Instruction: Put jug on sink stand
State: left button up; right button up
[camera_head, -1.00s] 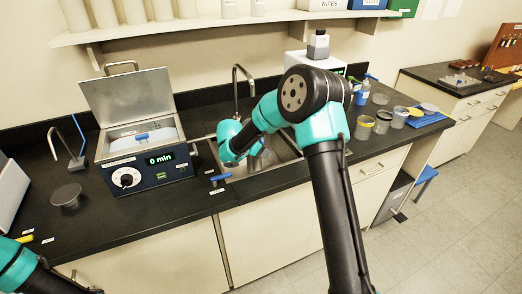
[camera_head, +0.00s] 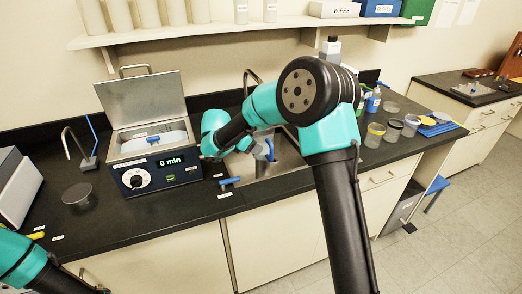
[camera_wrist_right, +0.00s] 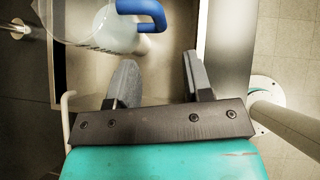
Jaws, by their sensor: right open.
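The clear jug with a blue handle stands in the sink (camera_head: 290,158); its handle (camera_head: 270,150) shows in the head view, while my right arm hides part of the jug. In the right wrist view the jug (camera_wrist_right: 118,35) is at the top left, its blue handle (camera_wrist_right: 150,14) pointing right. My right gripper (camera_wrist_right: 160,62) is open and empty, its fingers apart just below the handle in that picture, not around it. My left arm shows at the lower left of the head view, its gripper out of frame. I cannot tell which object is the sink stand.
A water bath (camera_head: 150,172) with its lid up stands left of the sink. A blue-handled fitting (camera_head: 228,183) sits at the sink's left front edge. A faucet (camera_head: 250,78) rises behind. A dark disc (camera_head: 76,194) is at left.

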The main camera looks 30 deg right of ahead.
jog(key=shift+s+a+r, duration=0.1)
jog(key=shift+a+r, duration=0.4)
dwell(1.2)
